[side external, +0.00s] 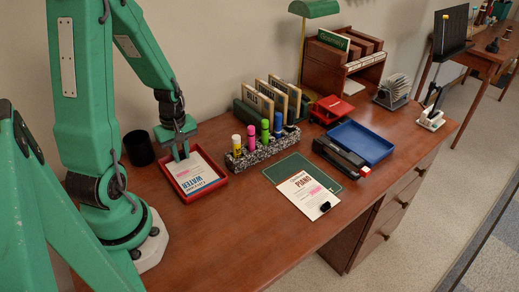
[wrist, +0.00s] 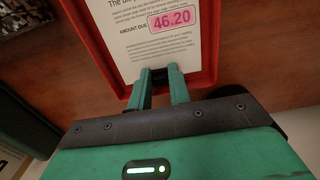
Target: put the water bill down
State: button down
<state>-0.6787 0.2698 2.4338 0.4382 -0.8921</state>
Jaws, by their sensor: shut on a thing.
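The water bill (side external: 198,176) is a white sheet with a "WATER" heading and a pink mark. It lies in or just over the red tray (side external: 222,181), within its rim as seen. In the wrist view the bill (wrist: 150,45) shows a pink-highlighted 46.20, framed by the red rim (wrist: 211,50). My gripper (side external: 181,157) reaches down at the bill's far edge in the side view. In the wrist view its fingers (wrist: 158,72) are close together on the bill's edge. Whether the sheet rests on the tray floor is unclear.
A speckled holder (side external: 265,150) with several coloured markers stands right of the tray. A black cup (side external: 138,148) is behind left. A "PIANO" sheet (side external: 305,192) lies partly on a green mat (side external: 288,168). A blue tray (side external: 362,143) is farther right. The front desktop is clear.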

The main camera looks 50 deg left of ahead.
jog(key=shift+f, duration=0.1)
jog(key=c, duration=1.3)
grip_release()
notch_tip(320, 180, up, 12)
jog(key=d+r+m+t, duration=0.2)
jog(key=d+r+m, duration=0.4)
jog(key=d+m, duration=0.3)
jog(key=d+r+m+t, duration=0.3)
jog(key=d+r+m, duration=0.2)
jog(key=d+m, duration=0.4)
jog(key=shift+r+t, duration=0.3)
jog(key=shift+r, duration=0.1)
